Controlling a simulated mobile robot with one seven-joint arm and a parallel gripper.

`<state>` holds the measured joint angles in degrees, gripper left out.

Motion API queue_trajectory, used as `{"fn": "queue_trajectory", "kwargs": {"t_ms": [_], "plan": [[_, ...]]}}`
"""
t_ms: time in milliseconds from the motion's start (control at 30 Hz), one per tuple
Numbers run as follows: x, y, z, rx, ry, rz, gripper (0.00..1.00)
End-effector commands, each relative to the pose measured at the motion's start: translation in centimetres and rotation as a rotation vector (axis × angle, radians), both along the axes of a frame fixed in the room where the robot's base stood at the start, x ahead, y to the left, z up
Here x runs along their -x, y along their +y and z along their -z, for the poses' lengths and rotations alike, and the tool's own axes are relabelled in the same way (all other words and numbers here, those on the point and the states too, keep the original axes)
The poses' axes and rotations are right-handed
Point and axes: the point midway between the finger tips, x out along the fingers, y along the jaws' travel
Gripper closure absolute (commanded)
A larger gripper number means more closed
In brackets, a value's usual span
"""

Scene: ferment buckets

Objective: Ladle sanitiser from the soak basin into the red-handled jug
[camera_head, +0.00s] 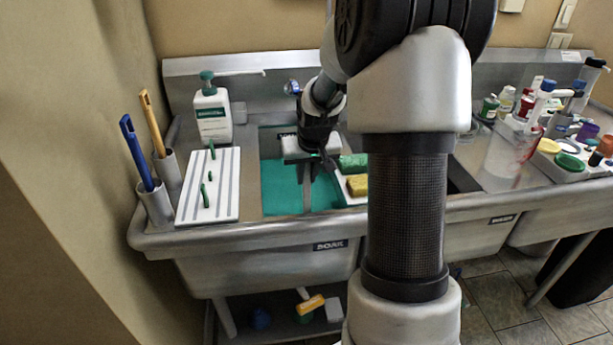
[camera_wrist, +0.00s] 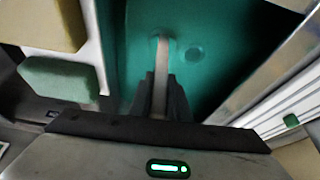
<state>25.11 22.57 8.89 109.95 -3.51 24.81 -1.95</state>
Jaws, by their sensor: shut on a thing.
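The soak basin (camera_head: 302,262) is the left sink, with teal sanitiser (camera_head: 281,190) in it. My gripper (camera_head: 309,172) is over the basin, pointing down, shut on a pale grey ladle handle (camera_head: 307,196). In the wrist view the handle (camera_wrist: 160,72) is between my fingers (camera_wrist: 160,100) and runs to the teal liquid. I cannot clearly make out the ladle's bowl. The clear red-handled jug (camera_head: 502,152) stands on the drainboard at the right, well apart from my gripper; its red handle faces right.
A green sponge (camera_head: 353,163) and a yellow sponge (camera_head: 357,186) lie on a white board right of the gripper. A white ribbed rack (camera_head: 209,190), pump bottle (camera_head: 212,115) and brush holders (camera_head: 156,203) stand left. Several bottles (camera_head: 488,108) crowd behind the jug.

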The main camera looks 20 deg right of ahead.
Motion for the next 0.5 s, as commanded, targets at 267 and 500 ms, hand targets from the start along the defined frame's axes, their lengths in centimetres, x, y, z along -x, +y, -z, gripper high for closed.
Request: {"fn": "queue_trajectory", "kwargs": {"t_ms": [267, 500], "plan": [[0.0, 0.0, -2.3, 0.0, 0.0, 0.0, 1.0], [0.0, 0.0, -4.0, 0.0, 0.0, 0.0, 1.0]]}}
